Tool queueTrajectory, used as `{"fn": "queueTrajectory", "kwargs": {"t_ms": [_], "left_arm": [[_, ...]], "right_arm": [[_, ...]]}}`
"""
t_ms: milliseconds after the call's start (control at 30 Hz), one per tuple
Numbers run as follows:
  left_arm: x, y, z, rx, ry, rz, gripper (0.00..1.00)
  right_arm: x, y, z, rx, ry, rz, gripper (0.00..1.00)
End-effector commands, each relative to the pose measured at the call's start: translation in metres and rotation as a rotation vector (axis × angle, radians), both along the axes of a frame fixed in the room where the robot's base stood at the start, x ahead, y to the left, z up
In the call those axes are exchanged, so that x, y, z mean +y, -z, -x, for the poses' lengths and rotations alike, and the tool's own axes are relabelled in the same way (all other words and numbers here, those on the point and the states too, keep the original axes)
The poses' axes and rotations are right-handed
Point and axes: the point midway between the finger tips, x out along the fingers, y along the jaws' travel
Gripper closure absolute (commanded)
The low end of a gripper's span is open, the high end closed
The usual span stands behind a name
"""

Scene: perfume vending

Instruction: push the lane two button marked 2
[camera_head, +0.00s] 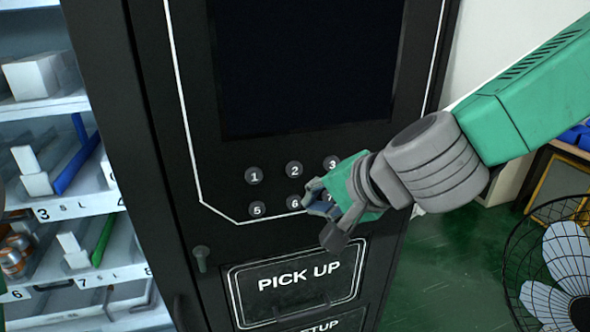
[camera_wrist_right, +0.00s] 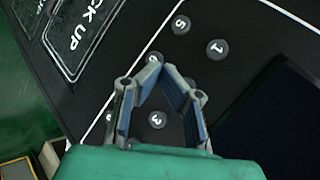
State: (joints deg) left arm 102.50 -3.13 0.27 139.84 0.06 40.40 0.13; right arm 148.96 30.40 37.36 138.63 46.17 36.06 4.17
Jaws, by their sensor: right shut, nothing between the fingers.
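The round grey button marked 2 (camera_head: 294,170) is in the top row of the keypad on the black vending machine. Button 1 (camera_head: 254,175) is to its left and button 3 (camera_head: 333,165) to its right. Button 6 (camera_head: 294,202) is below it. My right gripper (camera_head: 312,197) is shut and empty, its tips in front of the panel just right of button 6 and below button 2. I cannot tell whether the tips touch the panel. My left gripper is out of view.
A dark screen (camera_head: 305,65) is above the keypad, and a PICK UP flap (camera_head: 298,282) is below. Lit shelves with goods are at the left. A fan (camera_head: 555,270) stands on the green floor at the lower right.

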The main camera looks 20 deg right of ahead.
Motion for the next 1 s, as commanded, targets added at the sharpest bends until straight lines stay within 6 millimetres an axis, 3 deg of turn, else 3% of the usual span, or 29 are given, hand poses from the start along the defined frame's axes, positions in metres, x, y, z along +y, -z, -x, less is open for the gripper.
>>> {"fn": "queueTrajectory", "kwargs": {"t_ms": [200,500,1000], "left_arm": [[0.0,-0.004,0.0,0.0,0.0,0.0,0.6],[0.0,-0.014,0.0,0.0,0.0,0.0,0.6],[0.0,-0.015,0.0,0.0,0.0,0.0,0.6]], "right_arm": [[0.001,0.0,-0.033,0.001,0.002,0.0,1.0],[0.002,-0.001,-0.062,0.0,0.001,0.001,1.0],[0.002,0.0,-0.067,0.0,-0.001,0.001,1.0]]}}
